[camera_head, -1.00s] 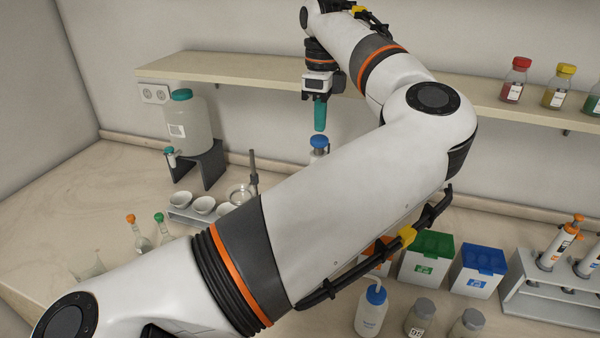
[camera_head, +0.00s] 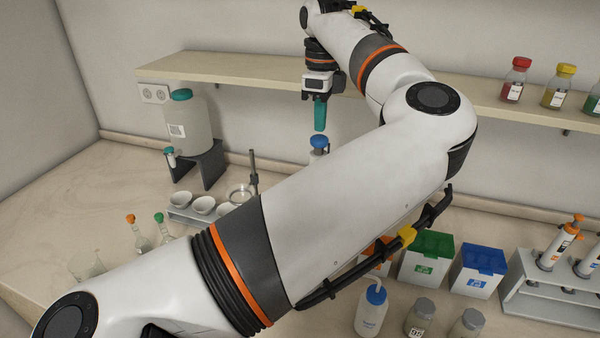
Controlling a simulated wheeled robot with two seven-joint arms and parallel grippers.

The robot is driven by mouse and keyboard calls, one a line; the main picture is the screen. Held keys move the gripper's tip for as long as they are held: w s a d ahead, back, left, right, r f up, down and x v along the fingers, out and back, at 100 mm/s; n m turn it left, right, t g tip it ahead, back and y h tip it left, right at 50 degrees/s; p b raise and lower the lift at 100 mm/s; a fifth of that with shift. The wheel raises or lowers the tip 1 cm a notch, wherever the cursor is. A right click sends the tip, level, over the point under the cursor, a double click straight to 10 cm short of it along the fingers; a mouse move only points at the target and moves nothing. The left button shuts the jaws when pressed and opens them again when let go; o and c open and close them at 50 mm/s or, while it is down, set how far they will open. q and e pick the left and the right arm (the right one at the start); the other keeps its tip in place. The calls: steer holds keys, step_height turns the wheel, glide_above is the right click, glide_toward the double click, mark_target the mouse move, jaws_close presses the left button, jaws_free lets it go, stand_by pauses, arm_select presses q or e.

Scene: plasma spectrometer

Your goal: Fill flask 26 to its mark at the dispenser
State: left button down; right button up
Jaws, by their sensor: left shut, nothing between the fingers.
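My left gripper (camera_head: 320,115) points down with its teal fingers shut and empty, above a blue-topped vessel (camera_head: 319,143) at the back. A gap shows between the fingertips and that blue top. My left arm hides most of the vessel. Two small flasks stand at the left, one with an orange stopper (camera_head: 131,219) and one with a green stopper (camera_head: 159,218). I cannot read a number on either, so I cannot tell which is flask 26. A large teal-capped carboy (camera_head: 187,125) with a tap stands on a dark stand. My right gripper is out of view.
A rack of white bowls (camera_head: 180,213) stands before the carboy. A beaker (camera_head: 88,265) is at the left. Lidded bins (camera_head: 425,262), a wash bottle (camera_head: 371,312), jars and a pipette stand (camera_head: 555,300) are at the right. A shelf (camera_head: 225,72) runs behind.

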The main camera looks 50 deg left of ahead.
arm_select(q)
steer(key=shift+r+p, duration=1.85)
steer(key=shift+r, duration=0.7)
steer(key=shift+f, duration=0.1)
